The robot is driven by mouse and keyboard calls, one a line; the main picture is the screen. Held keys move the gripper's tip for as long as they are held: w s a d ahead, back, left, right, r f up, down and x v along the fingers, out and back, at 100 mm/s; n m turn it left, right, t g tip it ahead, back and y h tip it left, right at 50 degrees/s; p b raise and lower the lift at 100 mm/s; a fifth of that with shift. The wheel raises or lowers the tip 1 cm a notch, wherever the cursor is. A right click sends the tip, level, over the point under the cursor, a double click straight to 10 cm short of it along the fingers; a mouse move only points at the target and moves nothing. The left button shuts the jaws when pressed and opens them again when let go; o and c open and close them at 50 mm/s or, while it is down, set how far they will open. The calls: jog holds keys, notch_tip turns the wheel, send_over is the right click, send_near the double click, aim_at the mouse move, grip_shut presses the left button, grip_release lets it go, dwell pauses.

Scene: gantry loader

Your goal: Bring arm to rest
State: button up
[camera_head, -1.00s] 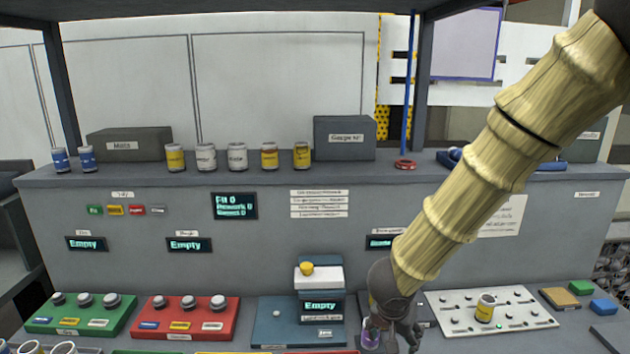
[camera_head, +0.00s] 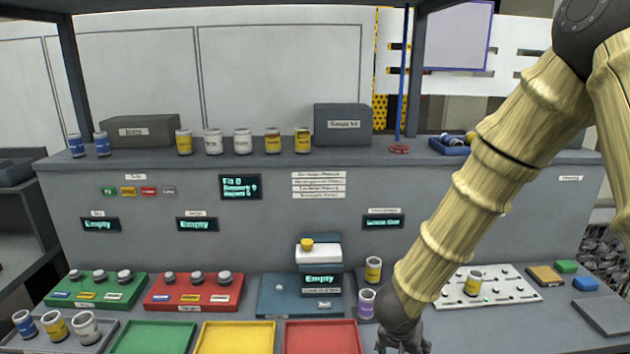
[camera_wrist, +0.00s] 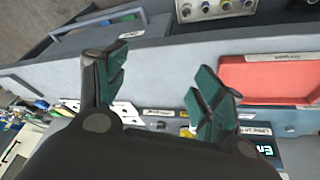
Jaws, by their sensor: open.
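My arm, with pale bamboo-like links, reaches down across the right half of the head view. My gripper (camera_head: 403,340) is at the bottom edge of that view, in front of the workbench (camera_head: 480,325), and is partly cut off. In the wrist view my gripper (camera_wrist: 158,95) shows two green-padded fingers spread wide apart, with nothing between them. A purple-labelled can (camera_head: 366,304) stands just left of my arm, apart from the gripper. A yellow can (camera_head: 373,269) stands behind it.
Green (camera_head: 152,338), yellow (camera_head: 236,338) and red (camera_head: 320,337) trays lie along the bench front. A rack with several cans (camera_head: 55,326) is at the left. A white panel (camera_head: 510,285) holding a yellow can (camera_head: 473,282) and a dark grey plate (camera_head: 606,316) are at the right.

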jog(key=s+d+f+n+g+y+b, duration=0.1)
jog(key=s+d+f+n, duration=0.1)
jog(key=s+f, duration=0.95)
jog(key=s+d+f+n+g, duration=0.1)
jog(key=s+d+f+n, duration=0.1)
jog(key=s+f, duration=0.9)
jog(key=s+a+f+n+g+y, duration=0.1)
jog(key=s+f, duration=0.6)
jog(key=s, duration=0.1)
jog(key=shift+s+f+g+y, duration=0.3)
jog(key=shift+s+y, duration=0.05)
jog(key=shift+y, duration=0.05)
